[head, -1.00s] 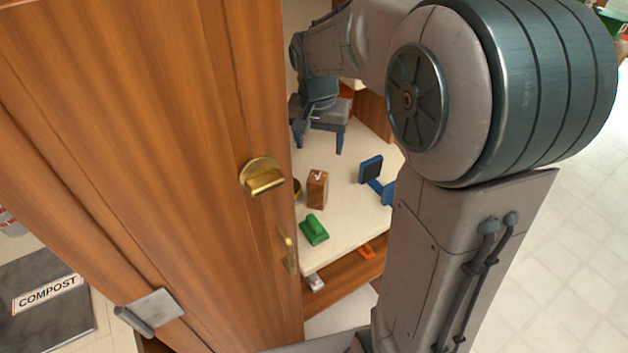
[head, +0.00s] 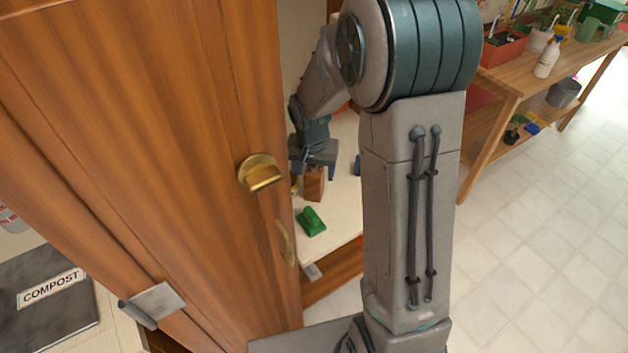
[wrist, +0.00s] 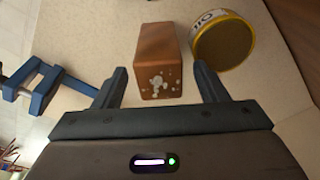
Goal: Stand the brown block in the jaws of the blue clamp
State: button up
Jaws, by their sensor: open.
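The brown block (wrist: 158,58) stands on the pale shelf, between and just beyond the spread fingertips of my gripper (wrist: 161,80) in the wrist view. White specks mark its near face. It also shows in the head view (head: 314,184), with my gripper (head: 314,160) just above and behind it. My gripper is open and holds nothing. The blue clamp (wrist: 42,88) lies to the left in the wrist view, apart from my left finger. In the head view only a bit of the blue clamp (head: 357,166) shows; my arm hides the rest.
A yellow-rimmed round tin (wrist: 222,42) stands right of the block, close to my right finger. A green object (head: 311,220) sits on the shelf (head: 338,215) in front of the block. A wooden cabinet door (head: 150,150) stands open at the left, beside my arm.

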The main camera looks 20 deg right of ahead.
jog(key=shift+f, duration=0.25)
jog(key=c, duration=1.1)
jog(key=shift+c, duration=0.5)
jog(key=shift+r, duration=0.15)
